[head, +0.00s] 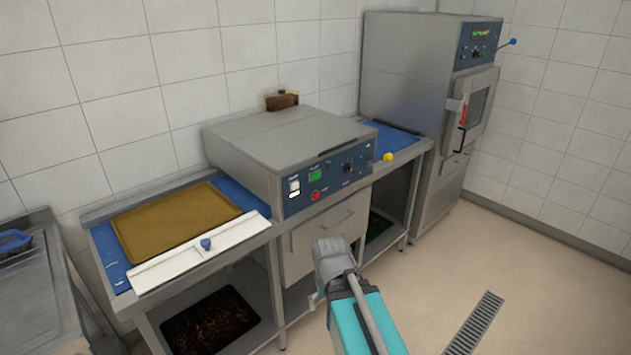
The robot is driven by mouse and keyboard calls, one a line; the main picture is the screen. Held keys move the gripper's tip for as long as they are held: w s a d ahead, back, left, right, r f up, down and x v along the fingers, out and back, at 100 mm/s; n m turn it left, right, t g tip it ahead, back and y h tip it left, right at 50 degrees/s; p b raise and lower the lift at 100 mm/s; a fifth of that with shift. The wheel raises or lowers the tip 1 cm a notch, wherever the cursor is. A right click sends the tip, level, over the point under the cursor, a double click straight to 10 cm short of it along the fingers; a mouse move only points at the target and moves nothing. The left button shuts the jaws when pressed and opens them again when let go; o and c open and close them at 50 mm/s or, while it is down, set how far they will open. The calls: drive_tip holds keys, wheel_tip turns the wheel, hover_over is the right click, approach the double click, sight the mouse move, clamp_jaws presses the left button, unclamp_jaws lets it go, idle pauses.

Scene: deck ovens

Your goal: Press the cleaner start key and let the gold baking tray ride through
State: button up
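The gold baking tray (175,221) lies flat on the blue infeed belt (243,196) left of the cleaner. The cleaner (290,140) is a grey box whose blue front panel (330,180) has a green display, a pale key (294,186), a red button (315,195) and a dark knob. The key labels are too small to read. A blue outfeed surface (393,137) shows on the right, with no tray on it. My arm rises in front of the bench, below the panel. My gripper's fingers do not show.
A white bar (200,251) with a blue knob runs along the infeed's front edge. A yellow knob (388,157) is at the outfeed edge. A tall oven (420,100) stands right. A dark tray (210,322) lies on the lower shelf. The floor right of my arm is clear.

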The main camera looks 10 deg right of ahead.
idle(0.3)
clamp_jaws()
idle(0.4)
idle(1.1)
